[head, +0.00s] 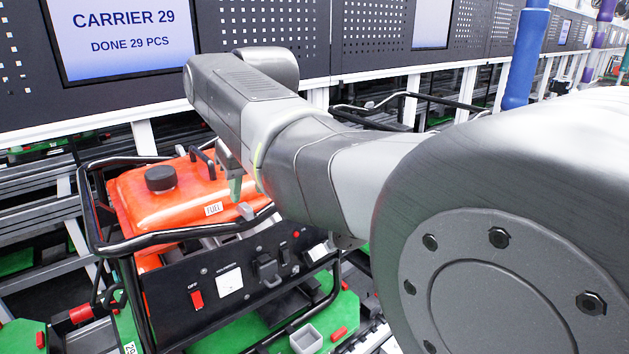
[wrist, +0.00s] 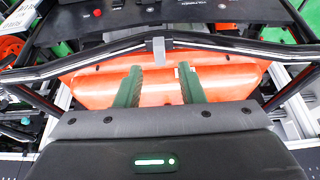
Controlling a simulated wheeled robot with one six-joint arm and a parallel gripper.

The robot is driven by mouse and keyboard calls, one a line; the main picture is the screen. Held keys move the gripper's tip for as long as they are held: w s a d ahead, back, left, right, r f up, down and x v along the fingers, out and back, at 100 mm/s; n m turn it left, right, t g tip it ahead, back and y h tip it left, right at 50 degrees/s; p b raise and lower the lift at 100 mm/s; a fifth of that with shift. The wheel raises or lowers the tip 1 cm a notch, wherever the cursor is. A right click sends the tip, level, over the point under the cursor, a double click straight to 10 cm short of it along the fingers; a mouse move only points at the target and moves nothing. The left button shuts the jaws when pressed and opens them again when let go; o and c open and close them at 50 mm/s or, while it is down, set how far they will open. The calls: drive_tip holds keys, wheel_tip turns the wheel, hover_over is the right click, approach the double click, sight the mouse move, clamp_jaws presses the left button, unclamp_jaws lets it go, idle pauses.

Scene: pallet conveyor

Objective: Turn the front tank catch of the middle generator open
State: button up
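The generator (head: 165,290) in front of me has an orange tank (head: 135,200) with a black cap (head: 160,178), inside a black tube frame. In the wrist view the tank (wrist: 225,75) lies below my gripper. A small grey catch (wrist: 159,47) stands upright across the front frame bar, at the tank edge nearest the control panel.
The control panel (head: 230,282) has a red switch and sockets. A green carrier (head: 340,310) holds the generator and a grey bin (head: 306,338). Dark perforated panels (head: 260,40) and a white rail run behind. My arm hides much of the right side.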

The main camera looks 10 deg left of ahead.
sight(246, 206)
drive_tip(key=shift+x, duration=2.45)
clamp_jaws()
